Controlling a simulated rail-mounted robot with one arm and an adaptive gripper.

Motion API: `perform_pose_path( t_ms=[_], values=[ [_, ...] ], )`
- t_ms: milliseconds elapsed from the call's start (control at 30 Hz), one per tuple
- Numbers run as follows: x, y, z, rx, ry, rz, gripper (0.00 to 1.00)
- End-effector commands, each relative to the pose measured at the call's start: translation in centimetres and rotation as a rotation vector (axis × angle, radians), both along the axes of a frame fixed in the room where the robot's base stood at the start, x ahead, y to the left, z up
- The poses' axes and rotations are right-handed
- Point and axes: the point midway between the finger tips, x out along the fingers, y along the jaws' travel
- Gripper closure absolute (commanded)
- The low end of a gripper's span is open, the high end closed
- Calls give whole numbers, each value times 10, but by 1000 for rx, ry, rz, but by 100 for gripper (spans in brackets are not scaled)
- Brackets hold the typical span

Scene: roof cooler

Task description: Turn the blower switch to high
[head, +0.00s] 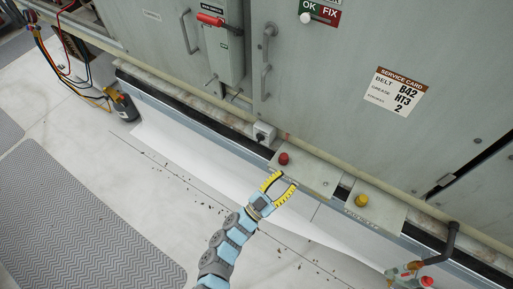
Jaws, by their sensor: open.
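My gripper (280,188) with yellow fingers is in the middle of the head view, open and empty. It is close to a grey panel with a red knob (284,158), which appears just above the fingertips. A second panel with a yellow knob (361,200) is to the right, with small lettering along its front edge that I cannot read. A small light box with a dark knob (264,132) sits at the cabinet base, up and left of the red knob. No readable label shows which control is the blower switch, and its setting cannot be told.
The grey cabinet (335,95) has door handles and a service card (393,92). A red-handled lever (212,20) is at top left. A dark bottle (125,107) with hoses is at left. A red-topped valve (427,281) is at bottom right.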

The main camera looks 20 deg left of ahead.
Motion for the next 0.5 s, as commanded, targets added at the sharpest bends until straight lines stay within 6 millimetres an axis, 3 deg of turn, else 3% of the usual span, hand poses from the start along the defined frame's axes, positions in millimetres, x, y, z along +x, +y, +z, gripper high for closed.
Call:
perform_pose_path(
  t_ms=[33, 200, 400, 500],
  values=[
    [10, 18, -35, 17, 47, 15, 60],
    [35, 89, -103, 44, 213, 92, 60],
    [50, 169, -149, 44, 349, 207, 60],
    [52, 195, -159, 41, 387, 247, 60]
  ],
)
